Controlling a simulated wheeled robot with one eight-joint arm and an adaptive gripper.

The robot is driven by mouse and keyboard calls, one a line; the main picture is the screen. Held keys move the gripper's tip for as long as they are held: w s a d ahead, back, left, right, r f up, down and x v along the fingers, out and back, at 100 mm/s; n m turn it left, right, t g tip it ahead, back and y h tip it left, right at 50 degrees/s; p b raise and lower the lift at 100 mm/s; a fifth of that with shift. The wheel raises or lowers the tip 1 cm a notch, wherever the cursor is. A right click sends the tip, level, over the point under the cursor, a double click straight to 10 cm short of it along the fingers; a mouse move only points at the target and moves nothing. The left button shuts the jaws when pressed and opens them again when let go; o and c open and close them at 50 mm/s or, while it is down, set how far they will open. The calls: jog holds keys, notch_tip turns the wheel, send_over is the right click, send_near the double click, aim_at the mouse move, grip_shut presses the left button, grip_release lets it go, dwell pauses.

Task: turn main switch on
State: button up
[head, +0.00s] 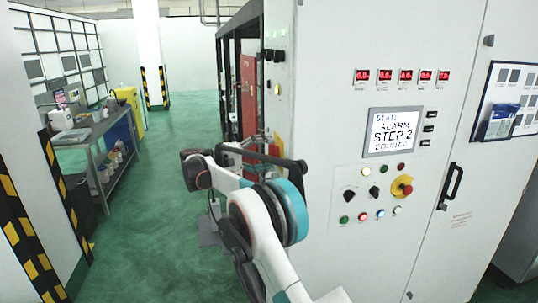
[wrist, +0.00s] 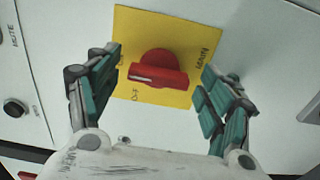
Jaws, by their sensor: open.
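The main switch (wrist: 158,70) is a red rotary knob on a yellow plate (wrist: 180,22) in the wrist view. Its raised handle lies nearly level across the picture, tilted slightly down to the right, with a white mark at its left end. "OFF" is printed at lower left and "MAIN" at the right; another label at left is partly hidden by a finger. My gripper (wrist: 162,64) is open, with one green-padded finger on each side of the knob. No clear contact with the knob shows.
A white control cabinet (head: 335,125) fills the right of the head view, with a display (head: 393,131), small knobs and a red emergency stop (head: 403,187). A black door handle (head: 450,186) sticks out. A workbench (head: 105,130) stands at left; green floor between is clear.

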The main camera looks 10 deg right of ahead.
jog(key=a, duration=1.1)
jog(key=shift+a, duration=0.15)
